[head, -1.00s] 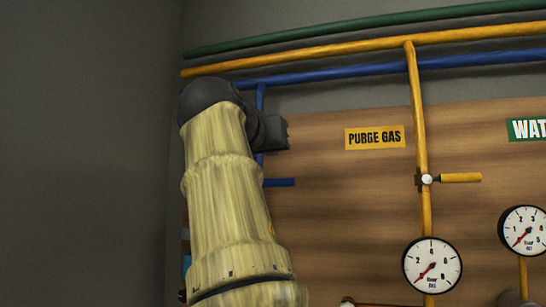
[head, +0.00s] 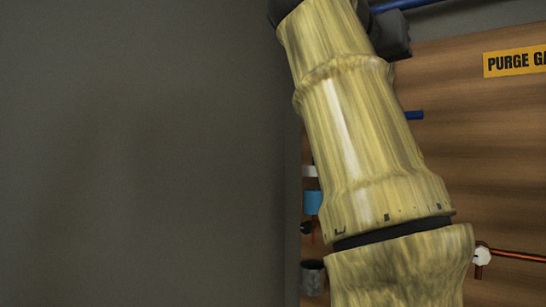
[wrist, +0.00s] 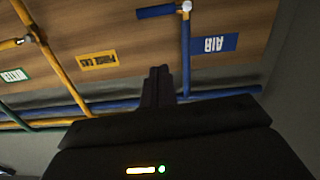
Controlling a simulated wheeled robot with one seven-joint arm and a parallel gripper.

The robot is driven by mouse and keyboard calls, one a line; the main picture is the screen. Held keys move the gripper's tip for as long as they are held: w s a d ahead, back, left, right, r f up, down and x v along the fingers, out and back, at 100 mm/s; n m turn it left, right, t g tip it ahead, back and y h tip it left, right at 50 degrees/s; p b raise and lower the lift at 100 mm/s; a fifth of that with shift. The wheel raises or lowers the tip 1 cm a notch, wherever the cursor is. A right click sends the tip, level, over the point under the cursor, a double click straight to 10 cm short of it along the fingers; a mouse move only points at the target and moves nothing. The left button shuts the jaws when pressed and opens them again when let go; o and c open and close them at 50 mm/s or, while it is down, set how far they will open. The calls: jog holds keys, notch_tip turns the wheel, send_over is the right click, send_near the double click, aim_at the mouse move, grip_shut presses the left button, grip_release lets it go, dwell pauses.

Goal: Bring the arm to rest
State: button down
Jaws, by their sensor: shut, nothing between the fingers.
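My gripper (wrist: 158,72) shows in the wrist view as a dark body with its two fingers together and nothing between them. It points toward the wooden panel (wrist: 140,45), apart from what I can see of the pipes. In the head view my yellowish arm crosses the middle of the picture and hides part of the panel (head: 455,150). The fingers are not visible in the head view.
The wrist view shows a blue pipe (wrist: 186,60) with a blue valve handle (wrist: 157,11), an AIR sign (wrist: 214,44) and a yellow pipe (wrist: 62,75). A PURGE GAS sign (head: 515,62) is at the head view's right. A bare grey wall (head: 130,150) fills the left.

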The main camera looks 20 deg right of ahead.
jog(key=w+a+f+n+t+y, duration=0.1)
jog(key=w+a+f+n+y, duration=0.15)
jog(key=w+f, duration=0.55)
jog(key=w+a+f+n+y, duration=0.2)
jog(key=w+f+n+y, duration=0.15)
jog(key=w+f, duration=0.5)
jog(key=w+a+f+n+t+y, duration=0.15)
jog(key=w+f+n, duration=0.35)
jog(key=f, duration=0.6)
jog(key=s+a+f+g+y, duration=0.1)
jog(key=a+f+g+y, duration=0.15)
jog(key=f, duration=0.75)
jog(key=s+a+f+n+g+y, duration=0.15)
jog(key=a+f, duration=0.25)
jog(key=f, duration=0.5)
jog(key=s+a+f+g+y, duration=0.1)
jog(key=s+a+f+y, duration=0.15)
jog(key=f, duration=0.75)
jog(key=s+a+f+g+y, duration=0.1)
jog(key=s+a+f, duration=0.3)
jog(key=s+f, duration=1)
jog(key=shift+f+m+g+y, duration=0.3)
jog(key=shift+f+m+g, duration=0.15)
jog(key=shift+f+g, duration=0.4)
jog(key=shift+w+r, duration=0.1)
jog(key=shift+w, duration=0.05)
